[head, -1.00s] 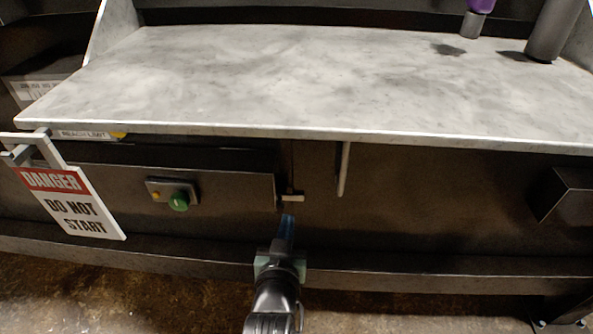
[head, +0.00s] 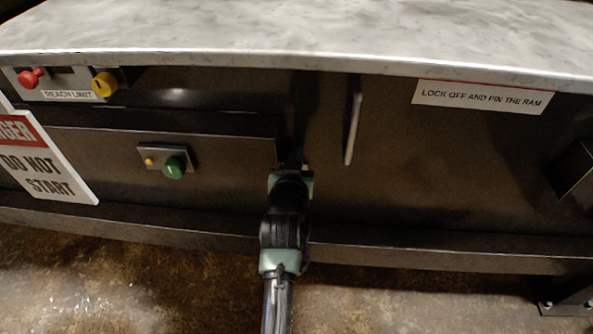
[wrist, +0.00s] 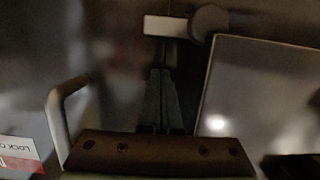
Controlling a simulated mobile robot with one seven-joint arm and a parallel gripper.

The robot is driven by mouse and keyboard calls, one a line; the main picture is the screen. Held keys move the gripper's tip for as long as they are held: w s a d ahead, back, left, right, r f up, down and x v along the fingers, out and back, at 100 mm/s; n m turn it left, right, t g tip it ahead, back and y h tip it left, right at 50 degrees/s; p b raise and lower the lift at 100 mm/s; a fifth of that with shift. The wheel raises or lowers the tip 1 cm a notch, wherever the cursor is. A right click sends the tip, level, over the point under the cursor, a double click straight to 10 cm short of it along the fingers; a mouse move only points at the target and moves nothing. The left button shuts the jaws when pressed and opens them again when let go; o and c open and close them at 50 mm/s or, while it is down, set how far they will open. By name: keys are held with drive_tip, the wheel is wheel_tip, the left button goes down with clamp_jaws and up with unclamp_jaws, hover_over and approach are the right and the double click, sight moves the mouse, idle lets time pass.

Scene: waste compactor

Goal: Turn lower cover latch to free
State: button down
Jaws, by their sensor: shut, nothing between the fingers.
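The lower cover (head: 80,165) is the dark panel on the machine's front; its edge and corner also show in the wrist view (wrist: 268,100). The latch, a pale bar (wrist: 165,26) on a round grey pivot (wrist: 208,22), lies level at the cover's corner, its bar pointing left in the wrist view. In the head view my gripper hides the latch. My gripper (head: 291,162) is at the cover's right edge. In the wrist view its fingers (wrist: 160,75) are together and empty, tips just below the bar. I cannot tell whether they touch it.
An upright bar handle (head: 353,120) stands out right of my gripper. A green button box (head: 172,166) is on the cover. A danger sign (head: 45,165) hangs at left. The worktop edge (head: 300,62) overhangs above, and a rail (head: 420,258) runs below.

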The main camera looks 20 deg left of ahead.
wheel_tip(320, 180, down, 3)
drive_tip(key=shift+s+f+b, duration=0.1)
drive_tip(key=shift+b, duration=0.3)
drive_tip(key=shift+d+f+m+y, duration=0.3)
drive_tip(key=shift+f+m+y, duration=0.1)
drive_tip(key=shift+m, duration=0.4)
wheel_tip(320, 180, down, 6)
drive_tip(key=m+y+b, duration=0.3)
drive_tip(key=m+b, duration=0.7)
drive_tip(key=m, duration=0.1)
drive_tip(key=shift+a+y, duration=0.3)
drive_tip(key=shift+a, duration=0.1)
drive_tip(key=shift+s+a+f+b, duration=0.15)
drive_tip(key=shift+a+b, duration=0.1)
drive_tip(key=shift+b, duration=0.15)
idle(0.4)
